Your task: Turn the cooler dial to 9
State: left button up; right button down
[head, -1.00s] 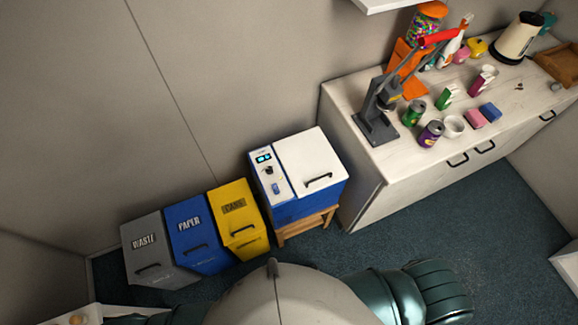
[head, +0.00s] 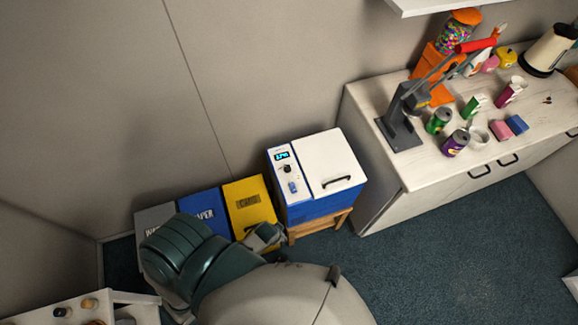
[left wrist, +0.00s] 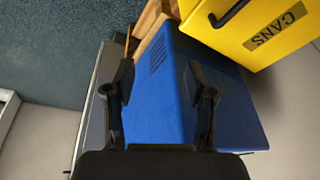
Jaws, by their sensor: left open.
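The cooler (head: 320,178) is a white-topped box with a blue body on a wooden stand. Its left strip carries a lit display (head: 282,155), too small to read surely, and a small dark dial (head: 287,169) below it. Which number the dial points to cannot be told. My left gripper (head: 268,236) is low in front of the yellow bin, left of and below the cooler's panel. In the left wrist view my left gripper (left wrist: 162,78) is open and empty, facing the cooler's vented blue side (left wrist: 165,95). The dial is not visible there. My right gripper is not in view.
Grey, blue and yellow bins (head: 247,200) stand left of the cooler, partly hidden by my left arm. The yellow bin also shows in the left wrist view (left wrist: 270,25). A counter (head: 420,170) with a juicer and cans stands close right. The floor in front is clear.

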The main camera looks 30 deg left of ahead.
pick_arm(q)
jog(key=w+d+r+m+t+h, duration=0.1)
jog(key=w+d+r+m+t, duration=0.2)
jog(key=w+r, duration=0.55)
jog(key=w+d+r+m+t+h, duration=0.1)
jog(key=w+d+r+t, duration=0.1)
jog(key=w+r+t, duration=0.5)
jog(key=w+d+r+m+t+h, duration=0.1)
jog(key=w+d+r+m+t, duration=0.15)
jog(key=w+r, duration=0.75)
jog(key=w+d+r+m+g+h, duration=0.1)
jog(key=d+r+m+g+h, duration=0.1)
jog(key=d+r+m+h, duration=0.85)
jog(key=m+g+y, duration=1.4)
jog(key=m, duration=0.2)
send_over(287, 167)
notch_tip(287, 167, down, 11)
jog(key=shift+h, duration=0.25)
notch_tip(287, 167, down, 16)
jog(key=shift+f, duration=0.15)
